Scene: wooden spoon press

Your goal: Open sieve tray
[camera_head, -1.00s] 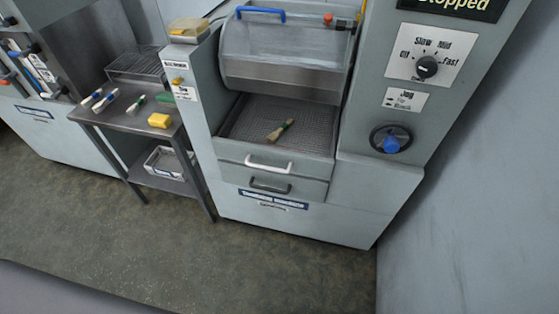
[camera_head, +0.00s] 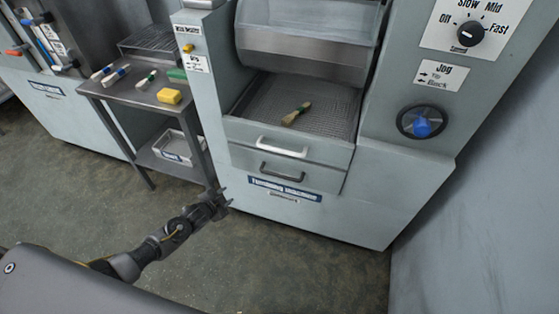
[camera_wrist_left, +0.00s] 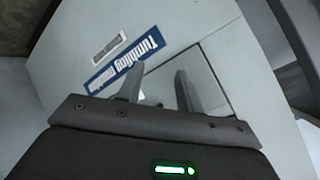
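The machine has two stacked drawer fronts. The upper one (camera_head: 255,139) carries a light handle (camera_head: 282,147) and sits below a mesh bed (camera_head: 335,107). The lower one (camera_head: 318,180) carries a dark handle (camera_head: 281,171). Both fronts look closed. A brush (camera_head: 296,114) lies on the mesh. My left gripper (camera_head: 224,198) is low in front of the machine, left of and below the handles, touching neither. In the left wrist view its two fingers (camera_wrist_left: 157,80) are apart with nothing between them, facing the machine's front by its blue label. My right gripper is not in view.
A metal side table (camera_head: 125,92) with brushes, a yellow block (camera_head: 169,96) and a wire rack (camera_head: 160,42) stands left of the machine. A labelled bin (camera_head: 178,150) is on its lower shelf. A wall is at the right. The floor before the machine is clear.

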